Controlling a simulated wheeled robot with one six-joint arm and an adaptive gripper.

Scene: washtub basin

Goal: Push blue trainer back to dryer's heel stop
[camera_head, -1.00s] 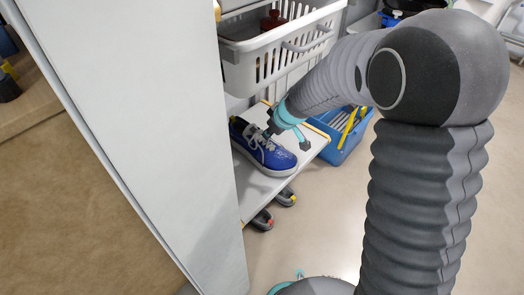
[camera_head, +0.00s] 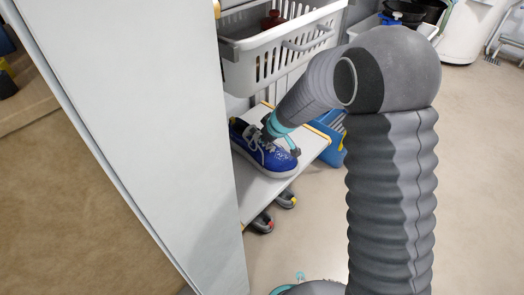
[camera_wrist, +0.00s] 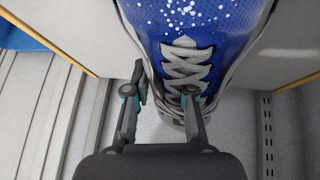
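The blue trainer (camera_head: 262,153) has grey-white laces and white speckles on its toe. It stands sole down on a white shelf (camera_head: 314,150), its toe toward the lower right in the head view. In the wrist view the trainer (camera_wrist: 230,45) has its toe at the top; my gripper hides much of its heel end. My gripper (camera_wrist: 163,82) has its fingers apart, one over the laces and one by the trainer's left edge. I cannot tell if they touch it. In the head view my gripper (camera_head: 281,138) is partly hidden by my arm. I cannot make out the heel stop.
A white basket (camera_head: 283,45) stands above the trainer. A tall white panel (camera_head: 130,130) closes off the left. A blue container (camera_head: 330,150) is behind the shelf on the right.

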